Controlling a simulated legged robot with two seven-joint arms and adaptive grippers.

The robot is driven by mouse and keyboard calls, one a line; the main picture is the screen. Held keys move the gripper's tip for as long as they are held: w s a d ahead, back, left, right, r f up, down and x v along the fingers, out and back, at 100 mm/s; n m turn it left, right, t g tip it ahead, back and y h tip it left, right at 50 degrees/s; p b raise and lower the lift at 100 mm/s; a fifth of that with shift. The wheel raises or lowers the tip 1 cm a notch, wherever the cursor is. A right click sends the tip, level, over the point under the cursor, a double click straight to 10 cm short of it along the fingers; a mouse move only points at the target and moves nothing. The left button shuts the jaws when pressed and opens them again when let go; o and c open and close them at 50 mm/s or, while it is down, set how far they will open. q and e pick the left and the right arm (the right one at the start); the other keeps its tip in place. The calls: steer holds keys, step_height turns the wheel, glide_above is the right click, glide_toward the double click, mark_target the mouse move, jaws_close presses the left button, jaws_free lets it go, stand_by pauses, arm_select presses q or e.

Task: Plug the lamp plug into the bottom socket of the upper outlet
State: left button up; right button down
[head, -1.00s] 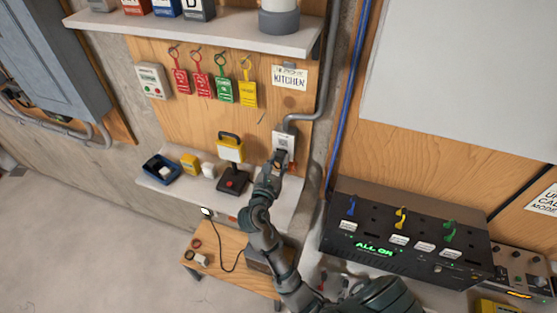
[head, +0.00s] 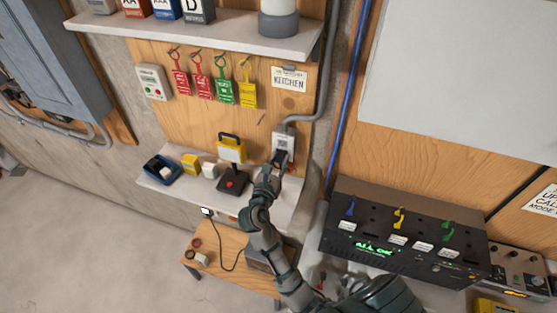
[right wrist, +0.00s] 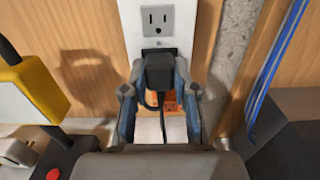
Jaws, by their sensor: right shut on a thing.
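The upper outlet is a white plate on the wooden wall panel, in the head view (head: 284,139) and the right wrist view (right wrist: 158,20). Its top socket shows bare. My right gripper (head: 281,161) is shut on the black lamp plug (right wrist: 159,72), with one finger on each side of it, as the right wrist view shows. The plug is in front of the bottom socket and covers most of it. Whether its prongs are in cannot be told. A black cord hangs below the plug. My left gripper is not in view.
An orange outlet (right wrist: 170,104) shows below, partly behind the cord. A lower shelf (head: 190,194) holds a yellow lamp (head: 231,149), a black box with a red button (head: 233,181) and a blue bin (head: 161,168). A black panel box (head: 400,235) stands right.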

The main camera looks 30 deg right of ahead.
steer(key=shift+w+d+p, duration=0.1)
steer(key=shift+p, duration=0.25)
stand_by(0.6)
steer(key=c, duration=0.8)
jaws_free()
steer(key=shift+a, duration=0.2)
steer(key=v, duration=1.1)
steer(key=shift+s+a, duration=0.25)
steer(key=shift+a, duration=0.05)
